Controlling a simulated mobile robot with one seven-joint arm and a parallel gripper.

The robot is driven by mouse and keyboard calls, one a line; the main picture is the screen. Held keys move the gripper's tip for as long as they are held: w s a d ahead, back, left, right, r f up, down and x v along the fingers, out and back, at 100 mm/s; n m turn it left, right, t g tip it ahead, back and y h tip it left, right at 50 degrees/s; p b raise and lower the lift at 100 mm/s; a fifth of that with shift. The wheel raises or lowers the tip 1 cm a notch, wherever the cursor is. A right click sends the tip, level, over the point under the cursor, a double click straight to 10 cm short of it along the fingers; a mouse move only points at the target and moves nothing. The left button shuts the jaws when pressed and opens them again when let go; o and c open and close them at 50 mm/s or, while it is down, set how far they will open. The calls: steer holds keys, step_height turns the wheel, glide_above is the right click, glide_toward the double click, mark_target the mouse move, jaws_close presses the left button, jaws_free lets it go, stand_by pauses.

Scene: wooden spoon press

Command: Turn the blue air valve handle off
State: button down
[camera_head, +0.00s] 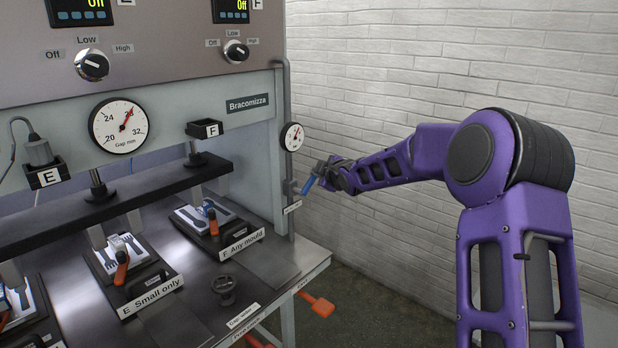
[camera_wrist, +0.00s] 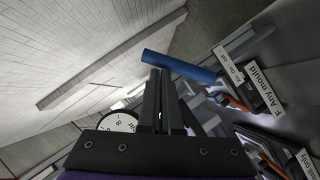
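The blue air valve handle (camera_head: 310,183) sits on the pipe at the press's right side, tilted, its upper end close to my gripper (camera_head: 328,172). In the wrist view the blue handle (camera_wrist: 190,67) lies across just beyond my fingertips (camera_wrist: 160,72). The two dark fingers are close together with almost no gap, and the tips overlap the handle's near edge. They look shut at the handle rather than around it; whether they touch it I cannot tell. A small label (camera_head: 292,207) is below the valve.
A round pressure gauge (camera_head: 292,137) is on the pipe above the valve. The press bench (camera_head: 275,262) holds moulds with orange handles. An orange pedal (camera_head: 318,305) sticks out low at the right. A white brick wall (camera_head: 400,75) stands behind; floor space lies between.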

steer(key=shift+w+d+f, duration=0.5)
steer(key=shift+w+f, duration=0.15)
steer(key=shift+f, duration=0.15)
steer(key=shift+w+d+f, duration=0.5)
steer(key=shift+w+f, duration=0.15)
steer(key=shift+f, duration=0.1)
